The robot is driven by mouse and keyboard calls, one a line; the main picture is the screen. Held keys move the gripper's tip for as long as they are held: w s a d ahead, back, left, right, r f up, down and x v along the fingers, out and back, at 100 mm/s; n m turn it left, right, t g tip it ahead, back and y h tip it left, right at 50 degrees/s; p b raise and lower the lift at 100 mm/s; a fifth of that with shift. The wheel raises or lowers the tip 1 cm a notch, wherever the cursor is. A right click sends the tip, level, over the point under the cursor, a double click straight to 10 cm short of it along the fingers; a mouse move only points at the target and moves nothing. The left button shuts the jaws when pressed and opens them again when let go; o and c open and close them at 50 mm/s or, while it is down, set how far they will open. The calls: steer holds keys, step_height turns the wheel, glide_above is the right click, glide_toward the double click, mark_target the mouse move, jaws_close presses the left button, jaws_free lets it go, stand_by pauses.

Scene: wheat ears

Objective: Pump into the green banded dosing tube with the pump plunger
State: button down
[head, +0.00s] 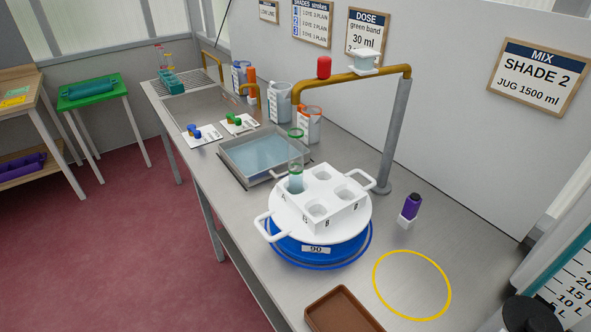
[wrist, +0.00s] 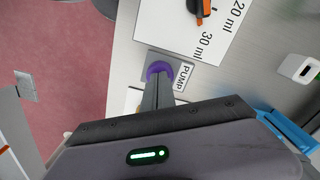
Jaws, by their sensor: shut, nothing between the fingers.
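The green-banded clear tube (head: 296,152) stands upright in a back-left well of the white rack (head: 334,213) in the head view. Pale liquid shows in its lower part. The end of a brass pipe (head: 340,80) hangs above the tube. In the wrist view, the purple pump plunger (wrist: 158,70) sits on a grey plate beside a PUMP label (wrist: 184,77). My gripper (wrist: 160,88) is shut and empty, its fingertips over the purple knob. The fingers partly cover the knob, and I cannot tell whether they touch it. My gripper is not recognisable in the head view.
The rack sits on a white disc above a blue drum (head: 318,250). A water basin (head: 262,158) is behind it. A purple-and-black item (head: 410,207), yellow ring (head: 411,285) and brown tray (head: 345,311) are nearby. An orange pointer (wrist: 203,10) lies on the 20/30 ml card.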

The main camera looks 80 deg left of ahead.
steer(key=shift+r+p, duration=2.15)
steer(key=shift+r, duration=0.6)
steer(key=shift+f, duration=0.1)
steer(key=shift+f, duration=0.1)
steer(key=shift+f+b, duration=2.65)
steer(key=shift+f, duration=0.1)
steer(key=shift+r, duration=0.1)
steer(key=shift+r+p, duration=2.3)
steer(key=shift+r, duration=0.5)
